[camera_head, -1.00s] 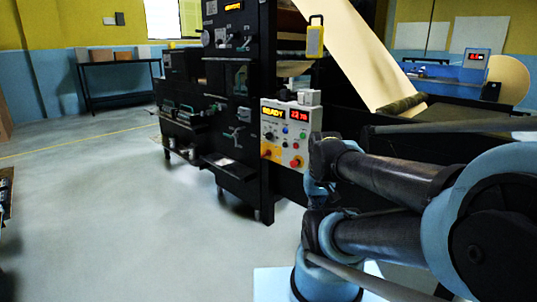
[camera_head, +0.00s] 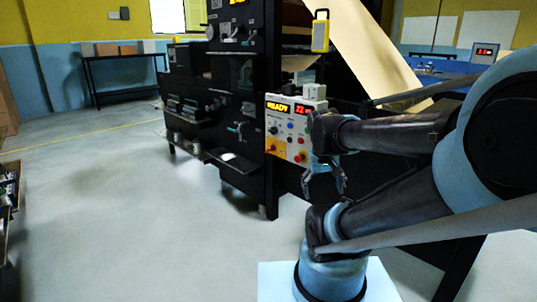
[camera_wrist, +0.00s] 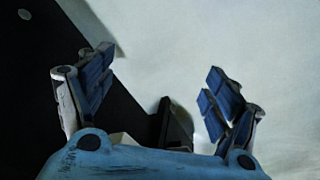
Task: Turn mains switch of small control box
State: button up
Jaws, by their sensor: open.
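The small control box (camera_head: 290,132) is a pale panel on the dark machine frame, with a yellow READY display and a red number display. A red knob on a yellow plate (camera_head: 271,147), which looks like the mains switch, sits at its lower left. A red button (camera_head: 299,157) is at its lower right. My gripper (camera_head: 325,188) is open and empty, pointing down, to the right of and below the box and apart from it. The wrist view shows its two blue-padded fingers (camera_wrist: 160,65) spread wide. My arm hides the box's right edge.
The tall dark machine (camera_head: 240,100) stands behind the box, with a yellow-framed tag (camera_head: 320,32) above. A kraft paper web (camera_head: 365,60) slopes down at the right. A dark table (camera_head: 122,72) stands at the back left. The grey floor (camera_head: 120,220) in front is clear.

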aim_at(268, 151)
jog(key=w+a+r+t+h, duration=0.1)
jog(key=w+r+h, duration=0.2)
jog(key=w, duration=1.1)
jog(key=w+r+t+h, duration=0.1)
jog(key=w+r+h, duration=0.2)
jog(key=w, duration=1)
jog(key=w+a+f+t+h, duration=0.1)
jog(key=w+a+f, duration=0.1)
jog(key=w+a, duration=0.45)
jog(key=w+a+f+t+h, duration=0.1)
jog(key=w+a+f+h, duration=0.15)
jog(key=w, duration=0.65)
jog(key=w+a+f+t+h, duration=0.1)
jog(key=w+a+f+t, duration=0.25)
jog(key=a+f, duration=0.45)
jog(key=w+a+f+t+h, duration=0.2)
jog(key=w+a+f, duration=0.4)
jog(key=a, duration=0.4)
jog(key=shift+m+y, duration=0.25)
jog(key=shift+m, duration=0.15)
jog(key=x, duration=1.6)
jog(key=shift+d+f, duration=0.2)
jog(key=shift+f, duration=0.05)
jog(key=c, duration=1.1)
